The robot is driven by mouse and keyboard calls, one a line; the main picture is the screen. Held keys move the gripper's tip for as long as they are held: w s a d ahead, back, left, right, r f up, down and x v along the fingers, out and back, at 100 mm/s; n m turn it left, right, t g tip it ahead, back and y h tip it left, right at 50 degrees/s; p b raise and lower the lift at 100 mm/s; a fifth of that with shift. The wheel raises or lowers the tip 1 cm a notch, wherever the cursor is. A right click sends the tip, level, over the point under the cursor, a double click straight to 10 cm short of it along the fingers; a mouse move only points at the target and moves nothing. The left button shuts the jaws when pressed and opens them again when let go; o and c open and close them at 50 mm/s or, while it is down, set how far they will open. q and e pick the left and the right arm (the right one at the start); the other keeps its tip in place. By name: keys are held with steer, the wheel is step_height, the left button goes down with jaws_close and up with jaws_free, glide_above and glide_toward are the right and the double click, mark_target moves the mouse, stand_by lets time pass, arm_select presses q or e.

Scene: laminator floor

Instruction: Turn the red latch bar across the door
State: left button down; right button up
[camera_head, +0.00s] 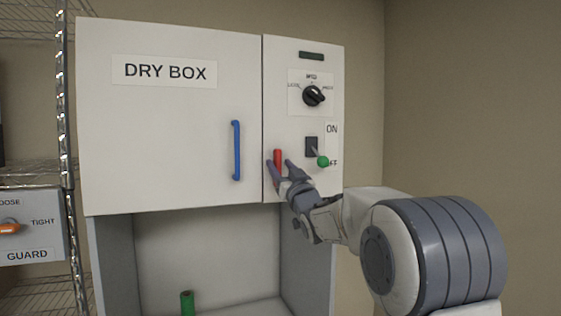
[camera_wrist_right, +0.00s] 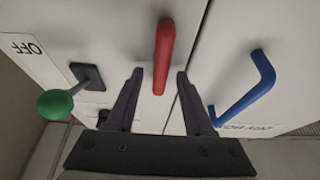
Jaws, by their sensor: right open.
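The red latch bar (camera_head: 278,161) stands upright on the narrow control panel of the dry box, just right of the door seam. The white door (camera_head: 165,130) is shut and has a blue handle (camera_head: 236,150). My right gripper (camera_head: 279,167) is open at the bar's lower part. In the right wrist view the red latch bar (camera_wrist_right: 164,55) lies between the two fingertips of the right gripper (camera_wrist_right: 158,72), with a gap on each side. The blue handle (camera_wrist_right: 250,90) is beyond the finger on the right there. My left gripper is not in view.
A green-knobbed toggle switch (camera_head: 322,161) sticks out close to the right of my gripper, and also shows in the wrist view (camera_wrist_right: 55,104). A black dial (camera_head: 314,96) is above. A green cylinder (camera_head: 187,302) stands in the open bay below. A wire rack (camera_head: 66,110) is at left.

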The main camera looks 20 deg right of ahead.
jaws_close()
steer(key=shift+f, duration=0.1)
